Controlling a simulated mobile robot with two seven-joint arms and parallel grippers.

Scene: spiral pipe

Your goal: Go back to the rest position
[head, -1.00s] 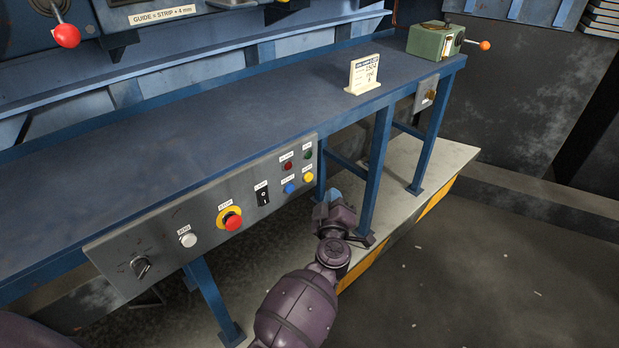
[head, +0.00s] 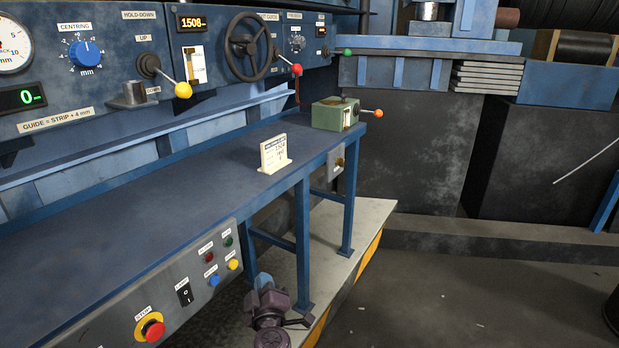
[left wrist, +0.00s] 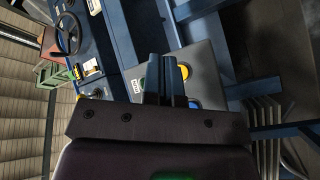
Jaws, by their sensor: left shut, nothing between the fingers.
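My left gripper (head: 264,281) shows at the bottom of the head view, low in front of the blue bench and left of its near leg. Its blue fingers point away from me and hold nothing. In the left wrist view the two fingers of the left gripper (left wrist: 166,78) lie close together, shut, with the control panel (left wrist: 185,72) and its yellow button behind them. I cannot tell the exact gap between the fingers and the panel. My right gripper is in neither view.
The blue bench (head: 130,225) carries a cream card stand (head: 274,155) and a green box (head: 335,114) with an orange knob. Its front panel has a red stop button (head: 151,329). A pale plinth (head: 350,228) edges the bench. Open dark floor (head: 450,300) lies to the right.

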